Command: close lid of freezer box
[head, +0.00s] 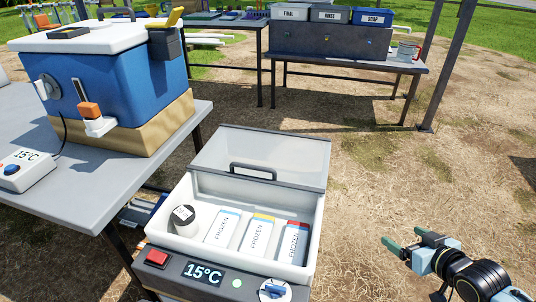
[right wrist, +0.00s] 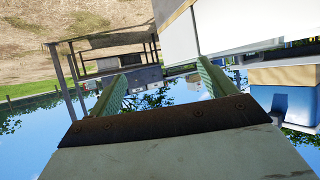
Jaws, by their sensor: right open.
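The white freezer box (head: 308,228) stands at the lower centre of the head view. Its translucent lid (head: 290,158) is open, raised at the back, with a dark handle (head: 252,172). My left gripper is not in view.
A grey table (head: 75,185) on the left carries a blue cooler (head: 135,80) and a 15°C controller (head: 25,170). A bench (head: 350,62) with bins marked FINAL, RINSE and SOAP stands at the back. The ground between box and right gripper is clear.

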